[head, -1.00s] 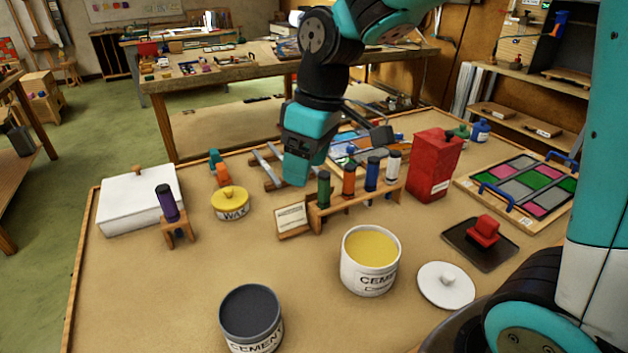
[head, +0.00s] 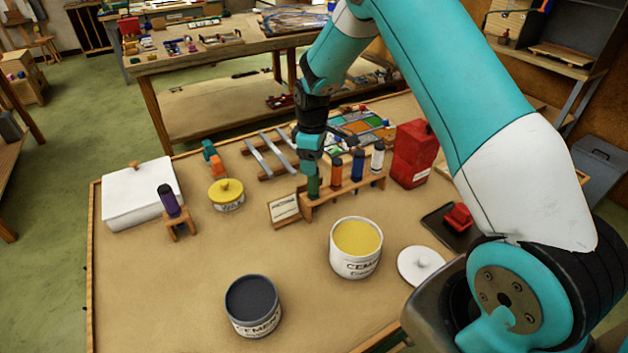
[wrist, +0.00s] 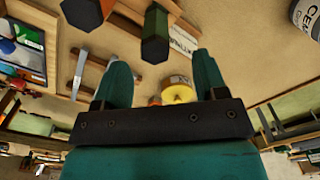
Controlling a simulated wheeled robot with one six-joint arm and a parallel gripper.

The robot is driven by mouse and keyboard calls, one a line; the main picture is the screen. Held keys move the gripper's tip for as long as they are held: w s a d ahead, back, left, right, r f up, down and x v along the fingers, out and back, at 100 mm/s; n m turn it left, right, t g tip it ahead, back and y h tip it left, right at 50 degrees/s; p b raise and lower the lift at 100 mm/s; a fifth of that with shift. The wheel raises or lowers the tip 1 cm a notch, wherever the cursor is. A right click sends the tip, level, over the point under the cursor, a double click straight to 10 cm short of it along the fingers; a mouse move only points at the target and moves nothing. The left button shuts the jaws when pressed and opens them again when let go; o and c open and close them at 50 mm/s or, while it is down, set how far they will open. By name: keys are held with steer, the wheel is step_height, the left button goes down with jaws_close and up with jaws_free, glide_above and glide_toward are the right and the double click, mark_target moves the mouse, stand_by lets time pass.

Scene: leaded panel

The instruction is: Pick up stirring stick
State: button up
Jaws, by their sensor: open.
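I cannot pick out a stirring stick for certain. The stick-like things in view are grey strips (head: 278,150) lying across wooden rests behind the rack; one also shows in the wrist view (wrist: 78,74). My gripper (head: 312,162) points down just above the dark-capped green tube (head: 313,187), at the left end of a wooden rack (head: 340,200). In the wrist view my gripper (wrist: 160,72) has its two teal fingers apart with nothing held. The green tube (wrist: 156,28) lies beyond the fingertips.
A red box (head: 410,155) is right of the rack. A yellow wax pot (head: 226,196), purple tube (head: 168,200) and white box (head: 142,197) stand left. The front left table is clear.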

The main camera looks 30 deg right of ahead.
mark_target(313, 192)
steer(key=shift+w+d+f+p, duration=0.1)
steer(key=shift+f+p, duration=0.8)
steer(key=shift+f, duration=0.8)
steer(key=shift+w+d+f+p, duration=0.1)
steer(key=shift+f+p, duration=0.8)
steer(key=shift+f, duration=0.75)
steer(key=shift+c, duration=0.3)
steer(key=c, duration=1)
